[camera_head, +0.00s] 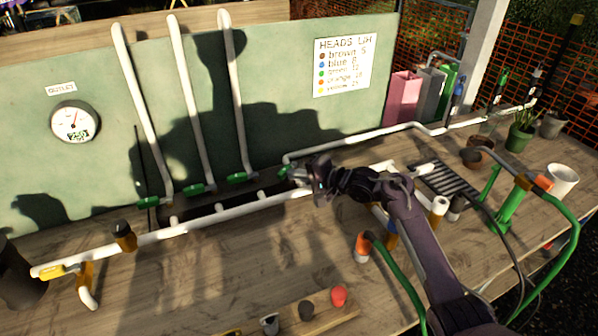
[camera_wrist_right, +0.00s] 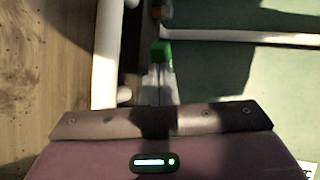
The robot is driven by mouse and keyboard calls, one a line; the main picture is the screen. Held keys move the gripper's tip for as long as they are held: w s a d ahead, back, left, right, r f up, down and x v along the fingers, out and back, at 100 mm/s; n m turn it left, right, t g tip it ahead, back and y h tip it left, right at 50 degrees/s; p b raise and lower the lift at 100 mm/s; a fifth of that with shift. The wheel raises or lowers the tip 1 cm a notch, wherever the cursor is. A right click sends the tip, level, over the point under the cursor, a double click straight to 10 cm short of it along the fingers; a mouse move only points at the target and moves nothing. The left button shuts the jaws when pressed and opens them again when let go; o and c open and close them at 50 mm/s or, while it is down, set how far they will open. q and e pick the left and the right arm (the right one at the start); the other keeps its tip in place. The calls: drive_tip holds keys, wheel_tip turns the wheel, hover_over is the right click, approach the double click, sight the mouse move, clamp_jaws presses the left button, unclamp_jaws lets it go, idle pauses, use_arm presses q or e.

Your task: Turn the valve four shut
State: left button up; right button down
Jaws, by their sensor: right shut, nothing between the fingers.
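Several valves with green handles stand in a row at the foot of the white pipes on the green board. From the left they are the first valve (camera_head: 148,202), the second valve (camera_head: 195,189), the third valve (camera_head: 238,178) and the fourth valve (camera_head: 284,170). I can read no numbers on them. My right gripper (camera_head: 308,173) is shut and empty, just right of the fourth valve. In the right wrist view a green handle (camera_wrist_right: 161,52) lies right at the fingertips (camera_wrist_right: 159,75); whether they touch I cannot tell. My left gripper is out of view.
A white manifold pipe (camera_head: 215,221) runs along the wooden bench in front of the valves. A round gauge (camera_head: 75,122) and a heads sign (camera_head: 343,66) are on the board. A green hose (camera_head: 398,275) and black grate (camera_head: 445,180) lie right.

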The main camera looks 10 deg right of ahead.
sight(283, 174)
drive_tip(key=shift+w+a+m+t+h+p, duration=0.35)
drive_tip(key=shift+a+m+t+h+p, duration=0.45)
drive_tip(key=shift+p, duration=0.75)
drive_tip(key=shift+w+a+m+t+h+p, duration=0.3)
drive_tip(key=shift+a+m+t+h+p, duration=0.2)
drive_tip(key=shift+a+m+h+p, duration=0.8)
drive_tip(key=shift+d+p, duration=0.3)
